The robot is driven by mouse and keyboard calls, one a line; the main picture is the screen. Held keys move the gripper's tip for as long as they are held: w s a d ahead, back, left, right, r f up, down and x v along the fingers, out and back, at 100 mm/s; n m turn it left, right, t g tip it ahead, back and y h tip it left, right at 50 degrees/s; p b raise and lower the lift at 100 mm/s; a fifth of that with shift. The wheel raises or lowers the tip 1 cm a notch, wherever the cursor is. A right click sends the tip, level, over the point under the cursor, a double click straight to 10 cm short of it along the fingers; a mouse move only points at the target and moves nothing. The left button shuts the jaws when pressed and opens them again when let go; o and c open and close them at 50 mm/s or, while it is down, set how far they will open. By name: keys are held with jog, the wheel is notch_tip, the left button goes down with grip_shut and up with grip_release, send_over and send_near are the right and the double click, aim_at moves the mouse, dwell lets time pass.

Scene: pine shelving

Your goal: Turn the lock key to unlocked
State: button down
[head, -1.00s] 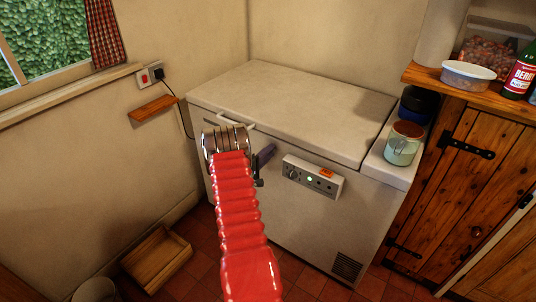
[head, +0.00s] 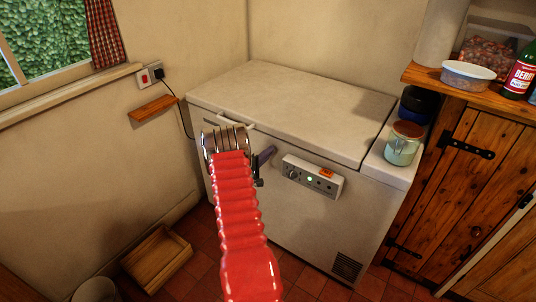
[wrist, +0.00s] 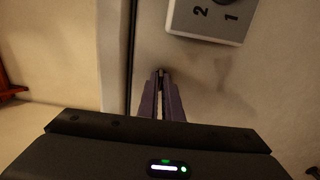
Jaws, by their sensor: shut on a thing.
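The white chest freezer (head: 285,215) stands in the corner with its lid down. My gripper (head: 270,151) is at the freezer's front, just below the lid and left of the control panel (head: 312,177). In the wrist view my gripper's purple fingers (wrist: 161,78) come together at the tips on a small dark thing, apparently the lock key (wrist: 161,71). The fingers hide most of it, so its turn position cannot be read. The panel's dial numbers 1 and 2 show at the upper right of the wrist view. A green light glows on the panel.
A wooden cupboard (head: 470,190) stands to the right. A wooden crate (head: 157,262) lies on the floor at left. The lid top is clear.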

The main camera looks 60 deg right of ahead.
jog(key=shift+f+n, duration=0.15)
jog(key=shift+n, duration=8.85)
jog(key=c, duration=1.9)
grip_release()
jog(key=shift+c, duration=0.2)
